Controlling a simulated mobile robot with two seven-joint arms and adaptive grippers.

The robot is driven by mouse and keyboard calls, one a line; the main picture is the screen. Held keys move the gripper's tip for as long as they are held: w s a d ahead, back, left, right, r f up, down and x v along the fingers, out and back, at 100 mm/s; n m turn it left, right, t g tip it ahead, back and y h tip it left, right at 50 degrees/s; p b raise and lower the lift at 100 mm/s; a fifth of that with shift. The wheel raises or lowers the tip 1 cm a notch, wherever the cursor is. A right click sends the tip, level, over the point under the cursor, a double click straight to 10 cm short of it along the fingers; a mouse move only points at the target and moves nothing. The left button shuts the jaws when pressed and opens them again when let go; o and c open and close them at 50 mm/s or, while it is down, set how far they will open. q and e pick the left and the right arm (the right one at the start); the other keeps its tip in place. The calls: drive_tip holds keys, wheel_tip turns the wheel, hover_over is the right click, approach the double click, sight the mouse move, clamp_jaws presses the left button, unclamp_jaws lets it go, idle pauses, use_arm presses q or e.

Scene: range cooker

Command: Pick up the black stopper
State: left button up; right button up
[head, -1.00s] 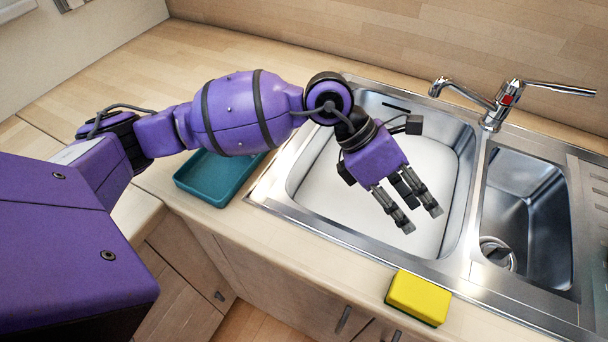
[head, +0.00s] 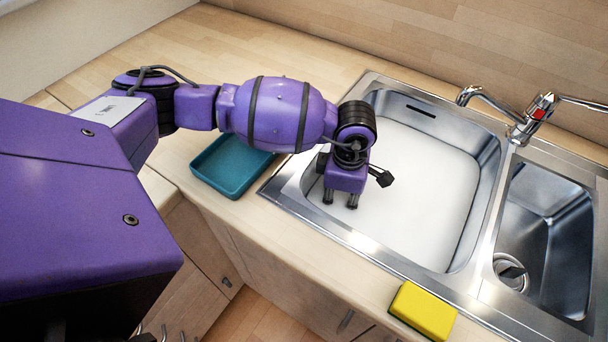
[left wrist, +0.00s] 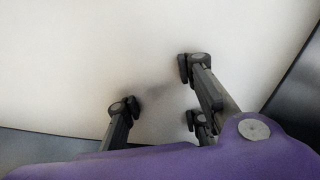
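My left gripper (head: 340,200) points down over the left part of the large sink basin (head: 455,235), which has a white bottom. In the left wrist view its fingers (left wrist: 155,85) are spread apart with nothing between them, above the white surface. A faint dark smudge, perhaps a shadow, lies on that surface between the fingers. I cannot make out a black stopper in either view; the gripper and arm hide part of the basin. My right gripper is not in view.
A teal tray (head: 205,180) lies on the counter left of the sink. A yellow sponge (head: 425,310) lies at the front edge. A small basin (head: 550,220) with a drain (head: 510,272) is at right. The tap (head: 525,118) stands behind. The large basin's right side is clear.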

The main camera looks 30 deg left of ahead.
use_arm(q)
drive_tip(key=shift+f, duration=0.3)
clamp_jaws()
drive_tip(key=shift+w, duration=0.1)
drive_tip(key=shift+r, duration=0.2)
